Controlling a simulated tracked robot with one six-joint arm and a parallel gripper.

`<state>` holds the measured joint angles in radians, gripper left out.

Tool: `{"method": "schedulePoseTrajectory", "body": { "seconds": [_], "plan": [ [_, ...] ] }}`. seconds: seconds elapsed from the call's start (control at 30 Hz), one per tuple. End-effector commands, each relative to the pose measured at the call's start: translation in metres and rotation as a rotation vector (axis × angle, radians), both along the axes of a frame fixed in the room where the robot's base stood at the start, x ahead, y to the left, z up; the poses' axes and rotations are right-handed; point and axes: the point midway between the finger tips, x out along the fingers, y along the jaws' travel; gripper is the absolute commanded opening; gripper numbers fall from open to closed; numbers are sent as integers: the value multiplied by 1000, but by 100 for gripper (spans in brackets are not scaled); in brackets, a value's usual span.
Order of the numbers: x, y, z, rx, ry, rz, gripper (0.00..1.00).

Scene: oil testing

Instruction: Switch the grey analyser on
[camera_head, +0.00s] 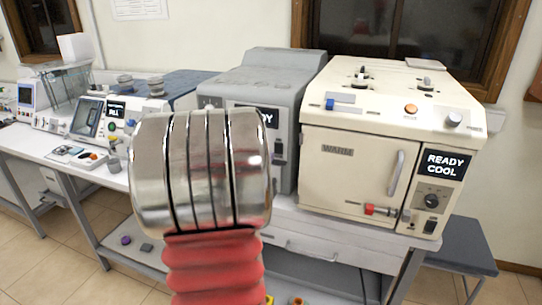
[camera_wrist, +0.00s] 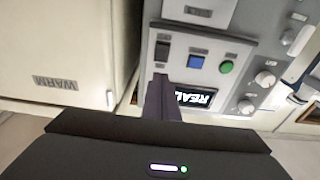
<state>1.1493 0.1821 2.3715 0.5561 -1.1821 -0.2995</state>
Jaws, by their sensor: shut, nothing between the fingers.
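The grey analyser (camera_head: 265,78) stands left of the cream oven in the head view. My arm hides much of its front there, and its display (camera_head: 271,118) shows only "DY". In the wrist view its panel (camera_wrist: 205,43) carries a black rocker switch (camera_wrist: 161,50), a blue button (camera_wrist: 195,62), a green button (camera_wrist: 227,67) and a lit display (camera_wrist: 194,97), partly covered. My gripper (camera_wrist: 160,78) is shut and empty, its dark tips just below the black switch in the picture. I cannot tell whether they touch it. The head view does not show the gripper.
Several instruments, one a white unit with a screen (camera_head: 87,117), stand further left on the bench. A dark stool (camera_head: 465,245) is at right.

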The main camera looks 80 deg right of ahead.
Motion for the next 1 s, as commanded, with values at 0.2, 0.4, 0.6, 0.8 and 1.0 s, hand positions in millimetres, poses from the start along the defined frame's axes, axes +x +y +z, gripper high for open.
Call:
{"method": "schedulePoseTrajectory", "body": {
  "seconds": [0.2,0.4,0.6,0.8,1.0],
  "plan": [
    [4,35,5,-1,0,3,0],
    [7,62,8,0,-1,3,0],
    [8,74,9,0,0,2,0],
    [8,75,9,0,0,2,0],
    [8,75,9,0,0,3,0]
  ]
}}
